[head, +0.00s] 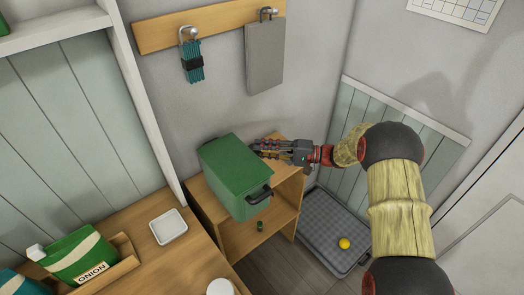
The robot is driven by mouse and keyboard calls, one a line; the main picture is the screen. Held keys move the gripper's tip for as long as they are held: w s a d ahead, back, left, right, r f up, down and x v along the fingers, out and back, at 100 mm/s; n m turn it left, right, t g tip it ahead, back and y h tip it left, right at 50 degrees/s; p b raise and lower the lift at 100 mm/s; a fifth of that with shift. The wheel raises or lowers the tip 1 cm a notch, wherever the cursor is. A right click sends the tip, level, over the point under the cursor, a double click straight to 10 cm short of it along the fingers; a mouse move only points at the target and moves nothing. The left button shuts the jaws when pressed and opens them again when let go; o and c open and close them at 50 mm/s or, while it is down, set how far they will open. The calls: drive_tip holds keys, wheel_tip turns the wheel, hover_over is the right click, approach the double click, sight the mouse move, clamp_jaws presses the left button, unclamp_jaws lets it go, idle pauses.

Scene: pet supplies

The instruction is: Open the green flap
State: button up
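A green box (236,175) with a flat green top stands on a small wooden shelf unit. It has a black handle (258,196) on its near side. The top, which may be the green flap, looks closed; I cannot make out its hinge. My gripper (259,148) is at the far right edge of the box, with its fingers pointing left toward the top. I cannot tell whether the fingertips touch the box or how wide they are spread.
The wooden shelf unit (232,236) has a small dark green item (261,225) inside. A grey tray (330,232) with a yellow ball (344,243) lies to its right. A white dish (168,227) and a green "ONION" bag (80,257) sit on the left counter. The wall rack (225,22) hangs above.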

drive_tip(key=shift+a, duration=0.1)
drive_tip(key=shift+c, duration=1.1)
drive_tip(key=c, duration=0.4)
clamp_jaws()
